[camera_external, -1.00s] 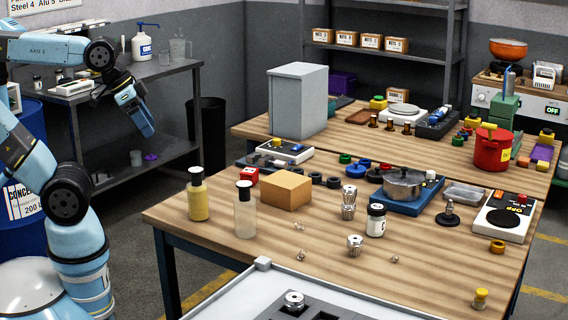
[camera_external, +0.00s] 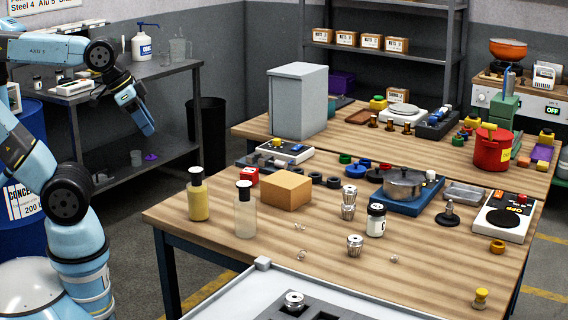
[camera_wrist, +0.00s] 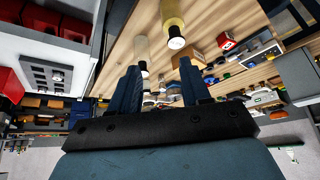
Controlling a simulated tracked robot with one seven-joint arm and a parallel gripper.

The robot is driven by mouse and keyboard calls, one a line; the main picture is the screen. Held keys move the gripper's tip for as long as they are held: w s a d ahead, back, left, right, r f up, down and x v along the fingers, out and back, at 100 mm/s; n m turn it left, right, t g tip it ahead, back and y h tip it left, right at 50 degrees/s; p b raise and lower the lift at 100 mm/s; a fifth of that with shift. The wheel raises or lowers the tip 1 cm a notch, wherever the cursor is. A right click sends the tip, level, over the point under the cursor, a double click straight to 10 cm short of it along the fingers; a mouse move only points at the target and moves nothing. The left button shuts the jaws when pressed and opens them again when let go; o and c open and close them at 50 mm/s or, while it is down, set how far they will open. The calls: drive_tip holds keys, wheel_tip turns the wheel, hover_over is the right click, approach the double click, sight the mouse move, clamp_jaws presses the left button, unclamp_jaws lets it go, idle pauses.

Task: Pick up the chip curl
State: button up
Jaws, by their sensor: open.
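Small silvery curls lie on the wooden bench top in the external view: one chip curl (camera_external: 301,255) left of a ribbed metal part, another curl (camera_external: 300,226) behind it, and a third small curly piece (camera_external: 394,259) to the right. I cannot tell which one the task means. My gripper (camera_external: 149,131) hangs in the air at the left, well away from the curls and beyond the bench's left edge. In the wrist view my gripper (camera_wrist: 160,78) has its two blue fingers apart with nothing held between them. No curl can be made out in the wrist view.
A yellow bottle (camera_external: 198,199) and a clear bottle (camera_external: 245,215) stand at the bench's left side by a cardboard box (camera_external: 286,189). A ribbed metal part (camera_external: 355,246) and a white jar (camera_external: 376,221) stand near the curls. The bench's front middle is mostly clear.

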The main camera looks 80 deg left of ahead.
drive_tip(key=shift+w, duration=0.1)
drive_tip(key=m+g+h, duration=0.2)
drive_tip(key=m+h, duration=0.1)
drive_tip(key=m, duration=0.5)
hover_over(298, 222)
drive_tip(key=s+a, duration=0.4)
drive_tip(key=s, duration=0.1)
wheel_tip(298, 222, down, 13)
drive_tip(key=x, duration=1.4)
drive_tip(key=shift+w+d+f, duration=0.1)
drive_tip(key=shift+w+f, duration=0.05)
drive_tip(key=shift+f, duration=0.05)
drive_tip(key=shift+c, duration=0.2)
clamp_jaws()
